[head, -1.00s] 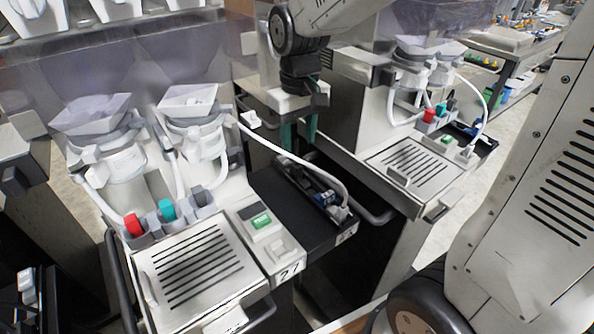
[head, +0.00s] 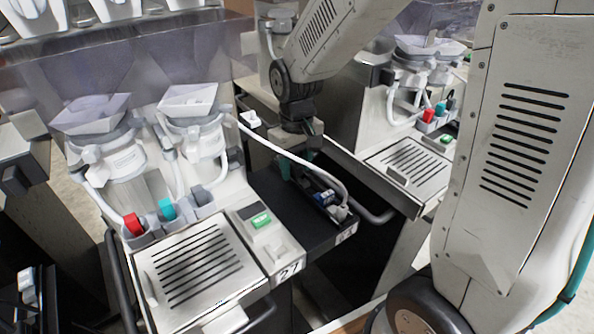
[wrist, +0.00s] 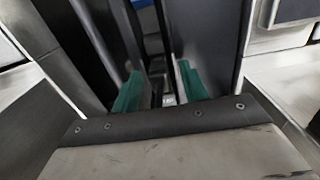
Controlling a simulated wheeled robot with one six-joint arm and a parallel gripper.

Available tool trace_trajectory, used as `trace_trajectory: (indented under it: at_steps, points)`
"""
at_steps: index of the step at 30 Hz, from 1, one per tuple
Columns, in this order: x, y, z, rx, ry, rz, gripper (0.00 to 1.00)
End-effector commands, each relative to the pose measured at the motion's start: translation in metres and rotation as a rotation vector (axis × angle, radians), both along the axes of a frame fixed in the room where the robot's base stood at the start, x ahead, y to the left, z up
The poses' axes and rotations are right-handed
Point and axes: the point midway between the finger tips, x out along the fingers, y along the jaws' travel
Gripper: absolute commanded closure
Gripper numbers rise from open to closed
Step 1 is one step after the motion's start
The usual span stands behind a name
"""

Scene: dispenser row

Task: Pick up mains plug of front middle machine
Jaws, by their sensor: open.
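The front middle machine (head: 190,190), labelled 27, stands left of centre in the head view. A white cable (head: 290,157) runs from it to the right and bends down into a black side tray (head: 280,215). It ends there at a small greyish piece (head: 340,212), which looks like the mains plug, beside a blue-and-white part (head: 325,197). My gripper (head: 298,168) is open, with teal fingertips, over the far part of the tray, behind the cable. In the wrist view the teal pads (wrist: 160,88) are apart; a small pale bit shows between them, too small to identify.
Another machine (head: 405,170) with a slotted drip plate stands close on the right. A dark curved handle (head: 375,213) sticks out beside the tray. Red and teal parts (head: 150,218) sit on the middle machine. The gap around my gripper is narrow.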

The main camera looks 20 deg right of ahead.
Motion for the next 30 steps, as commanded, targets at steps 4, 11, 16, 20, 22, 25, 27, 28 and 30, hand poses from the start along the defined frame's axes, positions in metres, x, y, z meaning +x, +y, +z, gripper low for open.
trace_trajectory:
  at_steps: [4, 11, 16, 20, 22, 25, 27, 28, 30]
  points:
    - [0.0, 0.0, 0.0, 0.0, 0.0, 0.0, 0.84]
    - [0.0, 0.0, 0.0, 0.0, 0.0, 0.0, 1.0]
    - [0.0, 0.0, 0.003, 0.0, -0.002, 0.0, 1.0]
    - [0.001, 0.0, 0.02, 0.0, -0.005, 0.0, 1.0]
    - [0.001, 0.0, 0.034, 0.0, -0.006, 0.0, 1.0]
    - [0.001, 0.0, 0.055, 0.0, -0.006, 0.0, 1.0]
    - [0.001, 0.0, 0.069, 0.0, -0.006, 0.0, 1.0]
    - [0.001, 0.0, 0.074, 0.0, -0.005, 0.0, 1.0]
    - [0.001, 0.0, 0.085, 0.001, -0.003, 0.0, 1.0]
